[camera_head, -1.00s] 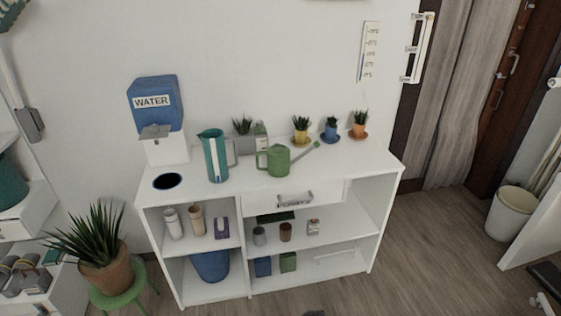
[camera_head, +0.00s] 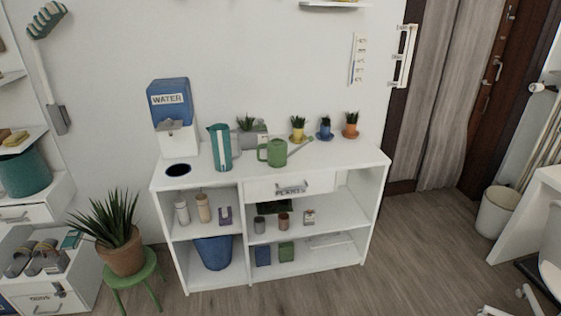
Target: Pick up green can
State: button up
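The green watering can (camera_head: 277,152) stands upright on the top of the white shelf desk (camera_head: 345,163), near its middle. Its handle is on the left and its long spout points up to the right. A teal pitcher (camera_head: 220,147) stands to its left, apart from it. My gripper is not in view.
Behind the can stand a grey-potted plant (camera_head: 246,139) and small plants in yellow (camera_head: 297,133), blue (camera_head: 325,132) and orange (camera_head: 350,131) pots. A blue water dispenser (camera_head: 171,104) stands at the left. A plant on a green stool (camera_head: 131,281) flanks the desk. The floor in front (camera_head: 400,270) is clear.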

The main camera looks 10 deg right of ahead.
aim_at(278, 155)
jog(key=k, duration=0.7)
jog(key=u, duration=0.4)
jog(key=i, duration=0.45)
jog(key=u, duration=0.75)
jog(key=i, duration=1.15)
jog(key=u, duration=0.15)
